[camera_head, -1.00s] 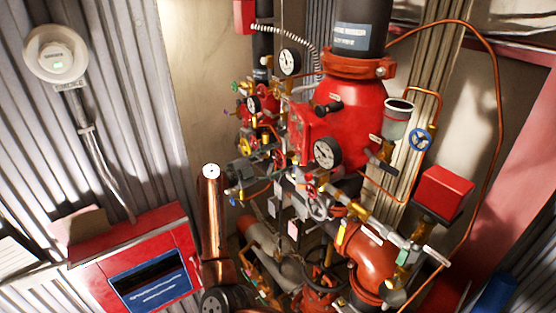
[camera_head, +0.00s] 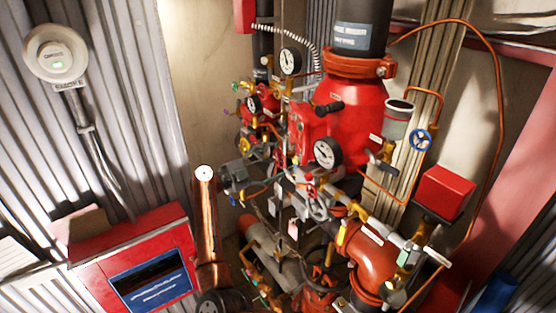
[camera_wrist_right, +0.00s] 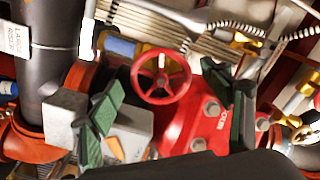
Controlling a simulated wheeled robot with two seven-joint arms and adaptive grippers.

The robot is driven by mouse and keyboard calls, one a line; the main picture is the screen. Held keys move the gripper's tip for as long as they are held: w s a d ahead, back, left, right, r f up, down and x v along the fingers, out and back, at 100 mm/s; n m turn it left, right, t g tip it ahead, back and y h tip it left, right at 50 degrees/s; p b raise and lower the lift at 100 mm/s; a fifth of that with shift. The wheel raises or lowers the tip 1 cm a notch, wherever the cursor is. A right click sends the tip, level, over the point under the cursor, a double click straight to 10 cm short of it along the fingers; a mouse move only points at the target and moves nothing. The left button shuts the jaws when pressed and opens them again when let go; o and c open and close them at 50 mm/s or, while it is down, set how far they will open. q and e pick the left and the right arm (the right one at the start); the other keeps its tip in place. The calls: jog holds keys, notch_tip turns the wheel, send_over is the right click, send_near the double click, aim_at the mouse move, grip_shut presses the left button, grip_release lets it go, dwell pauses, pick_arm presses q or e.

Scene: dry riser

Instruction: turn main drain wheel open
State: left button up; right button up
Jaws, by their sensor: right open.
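A red spoked handwheel (camera_wrist_right: 160,78) with a pale hub shows in the right wrist view, in front of a red bolted valve body (camera_wrist_right: 200,120). My right gripper (camera_wrist_right: 164,84) is open, with its green-padded fingers to the left and right of this wheel. The fingers look apart from the rim; I cannot tell the exact depth between them and the wheel. In the head view a small red-and-grey wheel (camera_head: 318,209) sits low among the valves, but I cannot tell if it is the same wheel. My left gripper is not in view.
A big red valve (camera_head: 345,120) with gauges, copper lines and small valves crowds the middle. An orange-red pipe (camera_head: 368,262) bends at lower right. A red panel (camera_head: 140,262) stands at left. A dark labelled pipe (camera_wrist_right: 52,55) is left of the wheel in the wrist view.

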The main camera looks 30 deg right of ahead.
jog(key=a, duration=1)
jog(key=shift+s, duration=0.4)
jog(key=shift+d, duration=0.15)
